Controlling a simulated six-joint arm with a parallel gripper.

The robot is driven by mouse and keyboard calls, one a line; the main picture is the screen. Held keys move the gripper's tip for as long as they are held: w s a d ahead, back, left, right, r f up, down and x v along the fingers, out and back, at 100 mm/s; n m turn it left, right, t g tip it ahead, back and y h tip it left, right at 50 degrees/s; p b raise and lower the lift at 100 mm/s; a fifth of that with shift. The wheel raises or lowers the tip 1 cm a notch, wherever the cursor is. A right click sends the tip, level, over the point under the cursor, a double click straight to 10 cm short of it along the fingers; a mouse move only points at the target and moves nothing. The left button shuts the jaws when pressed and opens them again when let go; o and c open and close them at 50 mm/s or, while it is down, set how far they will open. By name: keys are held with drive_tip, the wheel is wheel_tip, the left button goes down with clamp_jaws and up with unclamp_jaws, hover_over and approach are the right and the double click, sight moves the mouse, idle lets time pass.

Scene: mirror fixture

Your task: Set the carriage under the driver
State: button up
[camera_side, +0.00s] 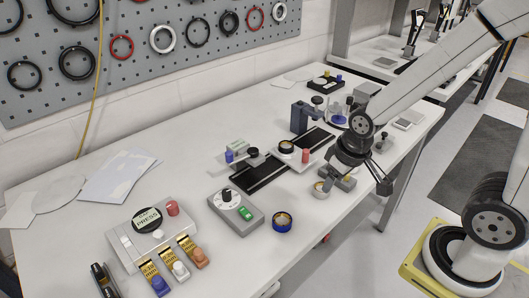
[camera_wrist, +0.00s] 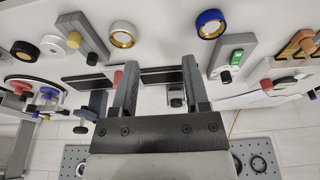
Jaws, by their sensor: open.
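A pale carriage (camera_side: 300,165) with a dark round ring and a red peg sits across the black rail (camera_side: 262,176). What looks like the driver is a dark blue-grey post (camera_side: 300,118) with a black knob, beside the rail's far end; the post also seems to show in the wrist view (camera_wrist: 97,104). My gripper (camera_side: 358,170) is over the table's front side, to the right of the carriage. In the wrist view my gripper (camera_wrist: 159,68) is open with nothing between its fingers. The left finger partly hides the carriage area and rail.
A grey box with a dial and green switch (camera_side: 236,211) and a blue ring (camera_side: 282,222) stand in front of the rail. A pale ring (camera_side: 321,190) and grey block lie below my gripper. A button box (camera_side: 150,236) is at the left.

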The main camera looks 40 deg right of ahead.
drive_tip(key=shift+o, duration=0.6)
drive_tip(key=m+g, duration=0.3)
hover_over(306, 150)
wheel_tip(306, 150, down, 2)
drive_tip(key=shift+f, duration=0.1)
drive_tip(key=shift+f, duration=3.8)
clamp_jaws()
